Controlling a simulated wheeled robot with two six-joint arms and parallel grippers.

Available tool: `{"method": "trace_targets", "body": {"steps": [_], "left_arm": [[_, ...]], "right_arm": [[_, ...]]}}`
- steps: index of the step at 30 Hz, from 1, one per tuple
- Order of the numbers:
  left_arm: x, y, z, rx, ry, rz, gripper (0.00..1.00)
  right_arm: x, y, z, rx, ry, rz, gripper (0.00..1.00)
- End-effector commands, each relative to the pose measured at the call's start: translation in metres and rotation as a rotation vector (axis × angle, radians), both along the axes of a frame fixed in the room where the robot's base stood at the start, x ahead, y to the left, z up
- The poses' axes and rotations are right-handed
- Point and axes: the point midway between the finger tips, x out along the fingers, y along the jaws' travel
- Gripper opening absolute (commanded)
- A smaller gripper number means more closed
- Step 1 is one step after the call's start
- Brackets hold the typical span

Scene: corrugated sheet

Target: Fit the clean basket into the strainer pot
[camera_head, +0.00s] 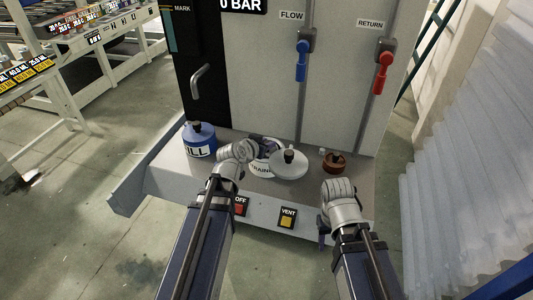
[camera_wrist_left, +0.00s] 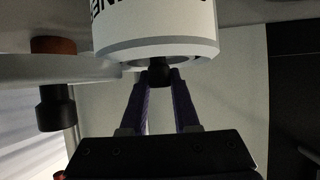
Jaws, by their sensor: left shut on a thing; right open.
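The white strainer pot (camera_head: 262,171) stands on the grey shelf. It shows upside down in the left wrist view (camera_wrist_left: 165,28), its mouth facing the bottom. My left gripper (camera_head: 262,146) is over the pot mouth, shut on a black knob (camera_wrist_left: 159,72), which I take as the clean basket's handle. The basket's body is hidden, so I cannot tell how deep it sits. A round pale lid (camera_head: 288,166) with a black knob lies right of the pot. A rusty-brown basket (camera_head: 335,164) stands further right. My right gripper (camera_head: 323,232) is open and empty at the shelf's front edge.
A blue FILL bottle (camera_head: 199,142) stands at the shelf's left. A small pale piece (camera_head: 322,152) lies by the brown basket. The cabinet behind has a blue FLOW lever (camera_head: 301,62) and a red RETURN lever (camera_head: 383,72). OFF and VENT buttons (camera_head: 287,219) are on the front.

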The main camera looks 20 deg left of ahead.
Motion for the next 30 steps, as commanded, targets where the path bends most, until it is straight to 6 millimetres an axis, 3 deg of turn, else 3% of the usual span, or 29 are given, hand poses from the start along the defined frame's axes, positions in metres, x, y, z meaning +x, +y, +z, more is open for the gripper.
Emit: {"method": "trace_targets", "body": {"steps": [1,6,20,21,24,30], "left_arm": [[0.000,0.000,-0.012,0.000,0.000,0.000,0.00],[0.000,0.000,-0.032,0.000,0.000,0.000,0.00],[0.000,0.000,-0.036,0.000,0.000,0.000,0.00],[0.000,0.000,-0.034,0.000,0.000,0.000,0.34],[0.000,0.000,-0.034,0.000,0.000,0.000,0.42],[0.000,0.000,-0.034,0.000,0.000,0.000,0.42]], "right_arm": [[0.000,0.000,-0.012,0.000,0.000,0.000,0.50],[0.000,0.000,-0.032,0.000,0.000,0.000,0.50],[0.000,0.000,-0.036,0.000,0.000,0.000,0.50],[0.000,0.000,-0.034,0.000,0.000,0.000,0.50],[0.000,0.000,-0.034,0.000,0.000,0.000,0.50],[0.000,0.000,-0.034,0.000,0.000,0.000,0.50]]}}
